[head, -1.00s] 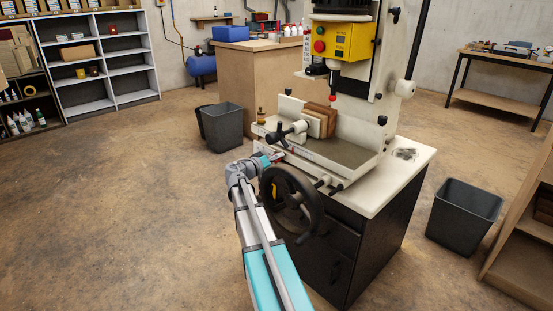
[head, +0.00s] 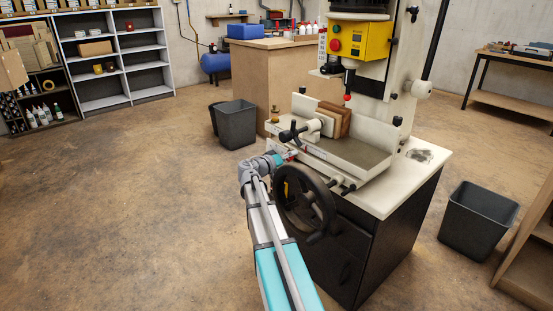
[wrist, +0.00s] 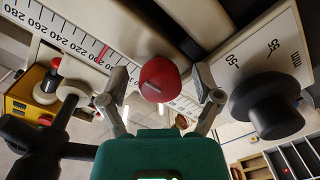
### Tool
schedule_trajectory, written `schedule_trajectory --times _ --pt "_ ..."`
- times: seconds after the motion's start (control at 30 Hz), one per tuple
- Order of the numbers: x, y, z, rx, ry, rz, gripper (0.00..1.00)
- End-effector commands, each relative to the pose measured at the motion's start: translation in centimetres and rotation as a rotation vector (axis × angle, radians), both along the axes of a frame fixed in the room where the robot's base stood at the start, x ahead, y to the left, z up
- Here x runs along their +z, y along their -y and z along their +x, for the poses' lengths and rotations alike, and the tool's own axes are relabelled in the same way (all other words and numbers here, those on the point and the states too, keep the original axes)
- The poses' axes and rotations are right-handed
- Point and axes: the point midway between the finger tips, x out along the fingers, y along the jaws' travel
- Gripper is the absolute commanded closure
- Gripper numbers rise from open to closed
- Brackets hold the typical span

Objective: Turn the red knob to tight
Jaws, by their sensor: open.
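The red knob (wrist: 159,80) is round, with a short pale line on its face, and sits at the centre of the wrist view below the machine's edge. My gripper (wrist: 161,84) is open, with one finger on each side of the knob. Gaps show between both fingers and the knob, so they do not appear to touch it. In the head view my gripper (head: 284,157) is beside the machine's table, above the handwheel. The red knob cannot be clearly made out there.
A black knob (wrist: 271,105) on a white scale plate lies right of my gripper. A ruler scale (wrist: 82,40) runs at upper left. A grey bin (head: 236,125) stands behind; open floor lies to the left.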

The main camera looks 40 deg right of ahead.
Motion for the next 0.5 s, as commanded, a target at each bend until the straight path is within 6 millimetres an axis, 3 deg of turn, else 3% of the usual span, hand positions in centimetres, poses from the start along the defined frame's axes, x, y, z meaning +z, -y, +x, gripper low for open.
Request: schedule_trajectory --times 0.5 --pt "-0.03 -0.01 0.03 0.000 -0.183 -0.015 0.18"
